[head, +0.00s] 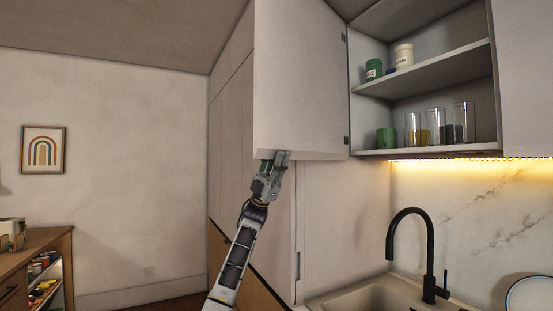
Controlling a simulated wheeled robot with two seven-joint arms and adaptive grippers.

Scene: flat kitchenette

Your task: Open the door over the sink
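The cabinet door (300,80) over the sink (375,298) is a pale panel. It stands swung wide open, hinged at its right side next to the open cabinet (430,75). My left gripper (274,157) is at the lower left corner of the door, at its bottom edge. Its fingers point up and seem to touch or overlap the edge. Whether they are closed on the door cannot be made out. My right gripper is not in view.
Jars and glasses stand on the cabinet's shelves. A black faucet (430,250) rises beside the sink, with a plate (530,295) at the right. A tall pale cabinet (230,150) stands behind the door. A wooden shelf unit (35,265) is at the far left.

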